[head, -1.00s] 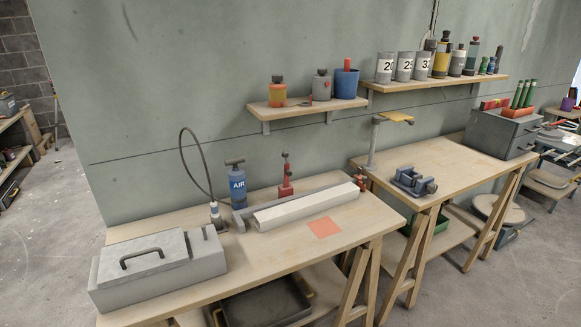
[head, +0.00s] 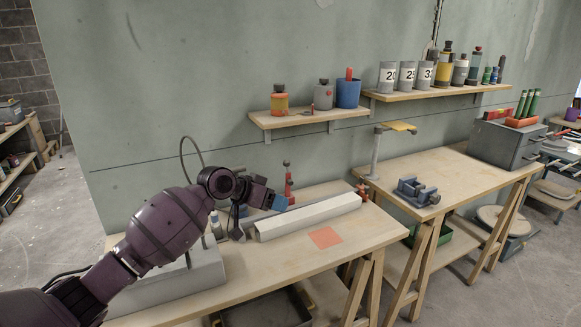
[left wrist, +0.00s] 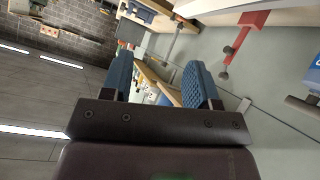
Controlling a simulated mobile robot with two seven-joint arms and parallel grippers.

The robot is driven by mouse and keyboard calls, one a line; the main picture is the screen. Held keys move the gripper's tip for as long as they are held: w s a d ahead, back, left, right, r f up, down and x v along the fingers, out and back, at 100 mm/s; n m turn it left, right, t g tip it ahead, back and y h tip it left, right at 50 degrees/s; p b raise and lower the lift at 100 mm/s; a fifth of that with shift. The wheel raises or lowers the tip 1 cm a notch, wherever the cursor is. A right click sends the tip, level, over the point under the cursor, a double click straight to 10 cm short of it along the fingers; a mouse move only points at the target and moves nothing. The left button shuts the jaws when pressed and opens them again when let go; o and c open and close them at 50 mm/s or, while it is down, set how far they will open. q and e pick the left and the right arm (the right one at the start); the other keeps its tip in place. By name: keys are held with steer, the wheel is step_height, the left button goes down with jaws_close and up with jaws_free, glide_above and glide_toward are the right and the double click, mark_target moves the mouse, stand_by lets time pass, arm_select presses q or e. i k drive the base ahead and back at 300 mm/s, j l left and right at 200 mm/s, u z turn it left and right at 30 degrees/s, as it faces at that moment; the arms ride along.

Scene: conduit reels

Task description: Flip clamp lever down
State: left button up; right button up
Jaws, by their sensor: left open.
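A red clamp (head: 289,186) stands at the back of the near bench, its lever upright. A red upright clamp-like part (left wrist: 243,40) also shows in the left wrist view, to the right of the fingers. A second, smaller red clamp (head: 362,190) is at the far right end of the pale trunking (head: 308,216). My left gripper (head: 277,201) is above the bench, just left of the upright clamp in the head view. Its blue fingers (left wrist: 160,82) are apart with nothing held between them. My right gripper is out of view.
An orange square (head: 326,237) lies on the bare bench front. A shelf (head: 300,118) with bottles hangs above. A blue vise (head: 417,190) sits on the far bench.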

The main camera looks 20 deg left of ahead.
mark_target(286, 163)
steer(key=i+j, duration=0.3)
steer(key=i, duration=0.15)
steer(key=i+j, duration=0.3)
steer(key=i, duration=0.15)
